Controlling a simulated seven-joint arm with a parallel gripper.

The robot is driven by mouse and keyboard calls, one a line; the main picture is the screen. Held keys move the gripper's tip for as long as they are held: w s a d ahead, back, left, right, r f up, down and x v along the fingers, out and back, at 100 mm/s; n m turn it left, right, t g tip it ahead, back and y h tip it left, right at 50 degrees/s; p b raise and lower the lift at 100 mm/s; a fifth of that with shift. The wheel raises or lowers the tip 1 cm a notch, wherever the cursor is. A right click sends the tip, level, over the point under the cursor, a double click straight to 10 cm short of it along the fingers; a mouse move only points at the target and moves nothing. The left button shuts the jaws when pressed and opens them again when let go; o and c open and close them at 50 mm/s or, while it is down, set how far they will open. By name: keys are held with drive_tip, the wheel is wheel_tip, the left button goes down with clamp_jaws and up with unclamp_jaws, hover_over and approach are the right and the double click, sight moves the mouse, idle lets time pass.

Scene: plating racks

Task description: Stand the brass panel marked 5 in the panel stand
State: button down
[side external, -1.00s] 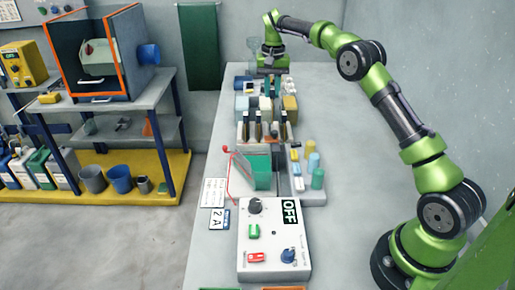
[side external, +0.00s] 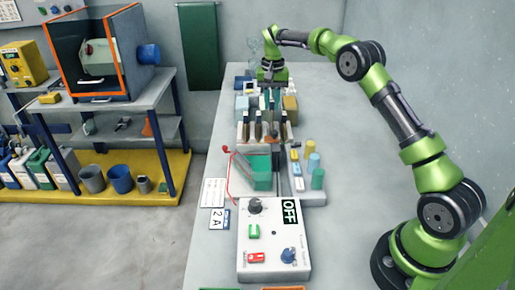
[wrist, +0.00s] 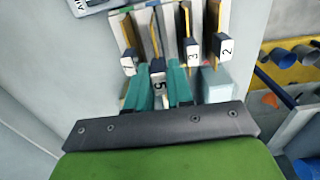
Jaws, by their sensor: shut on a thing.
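My gripper (wrist: 158,70) has teal fingers, shut on the brass panel marked 5 (wrist: 158,82) by its tag end. In the wrist view this panel stands between panel 1 (wrist: 128,66) on the left and panels 3 (wrist: 193,50) and 2 (wrist: 227,47) on the right. Its tag appears nearer the camera than theirs. In the side view my gripper (side external: 271,97) is above the pale rack (side external: 242,142) with dark-topped upright panels (side external: 259,128). Panel 5's lower end is hidden, so I cannot tell if it is clear of its slot. I cannot tell which fixture is the panel stand.
A control box reading OFF (side external: 272,240) is nearest the camera. The bench right of these is clear.

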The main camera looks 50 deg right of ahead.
drive_tip(key=shift+f, duration=2.2)
drive_tip(key=c, duration=0.9)
unclamp_jaws()
wheel_tip(320, 180, up, 12)
